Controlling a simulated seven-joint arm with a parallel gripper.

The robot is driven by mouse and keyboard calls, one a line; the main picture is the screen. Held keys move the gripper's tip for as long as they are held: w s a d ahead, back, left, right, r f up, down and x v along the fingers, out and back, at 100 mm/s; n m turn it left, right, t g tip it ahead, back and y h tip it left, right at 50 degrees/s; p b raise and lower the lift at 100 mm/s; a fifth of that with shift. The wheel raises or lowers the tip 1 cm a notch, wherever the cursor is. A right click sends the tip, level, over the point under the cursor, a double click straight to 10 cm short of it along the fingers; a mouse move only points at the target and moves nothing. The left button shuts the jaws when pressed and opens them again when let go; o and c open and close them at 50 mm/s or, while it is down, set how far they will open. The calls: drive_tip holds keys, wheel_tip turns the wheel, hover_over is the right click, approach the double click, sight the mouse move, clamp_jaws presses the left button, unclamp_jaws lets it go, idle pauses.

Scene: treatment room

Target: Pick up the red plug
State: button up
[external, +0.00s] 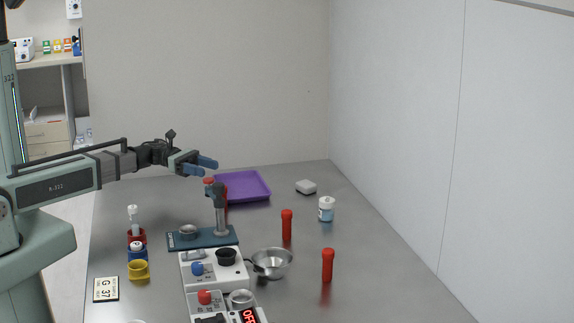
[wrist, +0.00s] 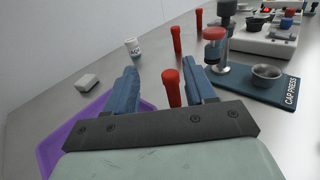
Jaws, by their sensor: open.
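Three upright red plugs with rounded heads stand on the grey table. One red plug (wrist: 172,90) shows between my fingers in the wrist view, its lower part hidden by my gripper; in the external view it is mostly hidden behind the cap press. A second red plug (external: 287,225) stands mid-table and also shows in the wrist view (wrist: 177,40). A third red plug (external: 327,266) stands nearer the front right. My gripper (external: 200,166) is open and empty, with blue fingers, above the table near the first plug; it also shows in the wrist view (wrist: 159,68).
The cap press (external: 203,239), with a post and red knob, stands close to the nearest plug. A purple tray (external: 243,187) lies just behind it. A white box (external: 306,187), a labelled bottle (external: 326,209) and a metal bowl (external: 272,263) stand around. The table's right side is clear.

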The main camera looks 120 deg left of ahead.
drive_tip(key=f, duration=0.8)
drive_tip(key=shift+w+d, duration=0.1)
drive_tip(key=shift+d, duration=0.2)
drive_tip(key=shift+w+r, duration=0.15)
drive_tip(key=shift+w, duration=0.35)
drive_tip(key=shift+w+d, duration=0.15)
drive_tip(key=shift+w, duration=1.5)
drive_tip(key=shift+w+d, duration=0.1)
drive_tip(key=shift+w, duration=1.5)
drive_tip(key=shift+c, duration=0.4)
clamp_jaws()
